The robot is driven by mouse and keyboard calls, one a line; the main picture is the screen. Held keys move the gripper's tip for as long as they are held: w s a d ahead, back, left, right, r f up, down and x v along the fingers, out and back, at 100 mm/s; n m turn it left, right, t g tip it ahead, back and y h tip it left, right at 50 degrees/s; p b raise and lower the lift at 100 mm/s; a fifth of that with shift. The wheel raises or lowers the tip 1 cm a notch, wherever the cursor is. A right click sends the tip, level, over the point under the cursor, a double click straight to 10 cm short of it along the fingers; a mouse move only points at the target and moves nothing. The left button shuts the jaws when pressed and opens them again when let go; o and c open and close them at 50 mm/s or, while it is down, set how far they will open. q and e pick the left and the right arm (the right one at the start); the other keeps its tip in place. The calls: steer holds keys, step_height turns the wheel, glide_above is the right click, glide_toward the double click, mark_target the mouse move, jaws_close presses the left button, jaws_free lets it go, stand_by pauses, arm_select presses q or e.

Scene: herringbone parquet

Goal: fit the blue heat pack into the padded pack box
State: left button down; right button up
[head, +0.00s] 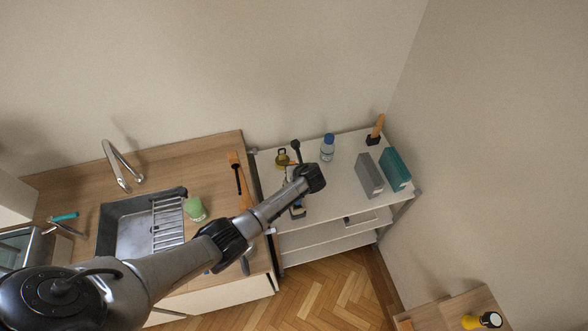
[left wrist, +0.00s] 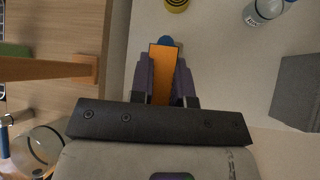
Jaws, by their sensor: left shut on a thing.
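My left gripper (left wrist: 164,72) is shut on a flat orange thing (left wrist: 163,78), held upright between its fingers in the left wrist view. A small blue rounded end (left wrist: 166,41) shows just past the orange thing; I cannot tell whether it is part of it or the heat pack. In the head view my left gripper (head: 297,207) is over the left front of the white shelf, mostly hidden by my wrist. No padded box is clearly identifiable. A grey box (head: 367,176) and a teal box (head: 396,169) stand on the shelf's right. My right gripper is not in view.
A bottle with a blue cap (head: 328,147) and a yellow object (head: 282,157) stand at the shelf's back. An orange-handled item (head: 376,130) stands at the back right corner. A wooden counter with a sink (head: 113,229) and a green cup (head: 195,209) adjoins on the left.

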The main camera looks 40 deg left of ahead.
arm_select(q)
steer(key=shift+r+p, duration=0.1)
steer(key=shift+p, duration=0.25)
steer(key=shift+f, duration=0.25)
stand_by(0.4)
steer(key=shift+f+b, duration=0.85)
steer(key=shift+f, duration=0.15)
steer(key=shift+f+b, duration=0.65)
steer(key=shift+f, duration=0.25)
steer(key=shift+f+b, duration=0.7)
steer(key=shift+f, duration=0.25)
steer(key=shift+f+b, duration=0.75)
steer(key=shift+f, duration=0.2)
steer(key=c, duration=1.1)
jaws_free()
steer(key=shift+c, duration=0.2)
steer(key=shift+o, duration=0.7)
